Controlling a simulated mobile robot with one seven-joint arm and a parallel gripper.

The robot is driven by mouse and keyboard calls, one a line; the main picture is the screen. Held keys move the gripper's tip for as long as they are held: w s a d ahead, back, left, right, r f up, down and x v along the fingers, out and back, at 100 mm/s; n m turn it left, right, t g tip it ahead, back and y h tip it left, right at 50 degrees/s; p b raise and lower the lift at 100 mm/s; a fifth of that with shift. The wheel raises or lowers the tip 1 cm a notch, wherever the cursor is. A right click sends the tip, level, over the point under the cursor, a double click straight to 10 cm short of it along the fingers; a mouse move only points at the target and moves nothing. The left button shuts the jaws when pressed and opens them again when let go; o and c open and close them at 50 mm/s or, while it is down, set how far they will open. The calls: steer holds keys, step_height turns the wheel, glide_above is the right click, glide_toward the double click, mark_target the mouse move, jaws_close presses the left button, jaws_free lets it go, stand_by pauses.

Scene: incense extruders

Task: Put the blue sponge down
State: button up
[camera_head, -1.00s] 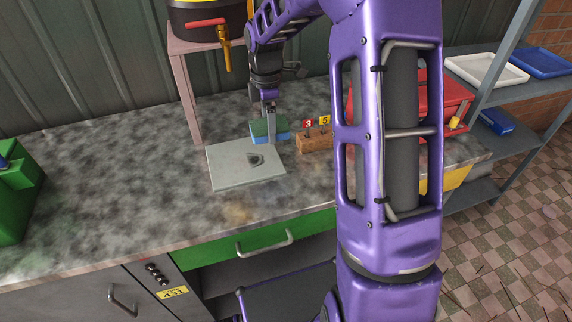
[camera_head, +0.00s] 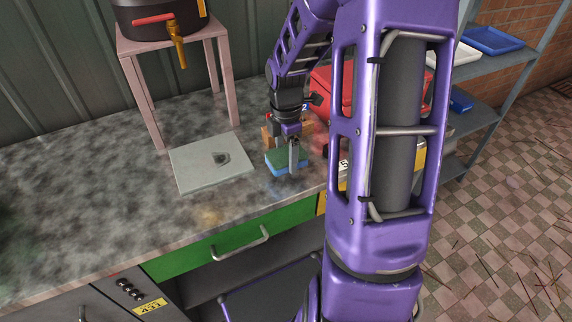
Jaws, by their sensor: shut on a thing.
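The blue sponge (camera_head: 274,166) has a green top layer and a blue lower layer. It is at the right part of the stone counter (camera_head: 110,193), right of the grey plate. My gripper (camera_head: 293,166) points down and is shut on the sponge, with one finger showing in front of it. The sponge is at or just above the counter surface; I cannot tell if it touches.
The grey plate (camera_head: 195,172) with a small dark item lies to the left. A wooden block (camera_head: 267,136) with tags stands close behind the sponge. A red case (camera_head: 321,93) is behind right, and a pink stand (camera_head: 145,105) holds a dark pot. Counter left of the plate is clear.

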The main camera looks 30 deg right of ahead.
mark_target(286, 164)
steer(key=shift+f, duration=1.6)
steer(key=shift+f+b, duration=0.2)
steer(key=shift+b, duration=0.15)
steer(key=o, duration=1.3)
step_height(286, 164, up, 12)
steer(key=shift+r+p, duration=0.25)
steer(key=shift+p, duration=0.85)
